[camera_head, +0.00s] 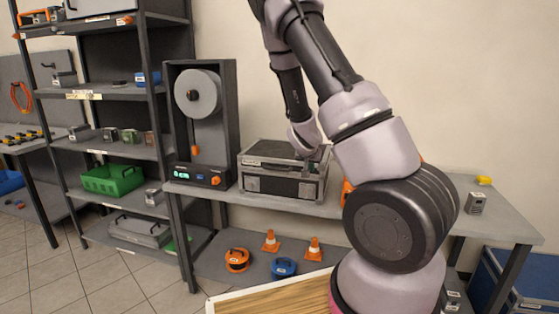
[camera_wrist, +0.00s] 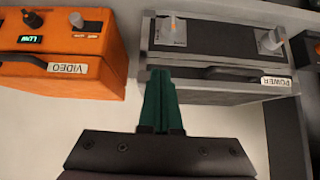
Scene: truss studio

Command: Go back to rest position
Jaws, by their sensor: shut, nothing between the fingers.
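My gripper (camera_wrist: 160,78) shows in the wrist view with its green fingers together and nothing between them. Its tips overlap the near left edge of a grey case labelled POWER (camera_wrist: 225,85); I cannot tell whether they touch it. An orange box labelled VIDEO (camera_wrist: 62,62) lies to the left of the fingers. In the head view my arm bends over the workbench (camera_head: 505,222), and my gripper is hidden or too unclear to make out there.
A grey case (camera_head: 283,172) and a dark spool machine (camera_head: 203,130) stand on the bench. A small grey block (camera_head: 475,203) sits at its right. Shelving with a green crate (camera_head: 112,179) stands left.

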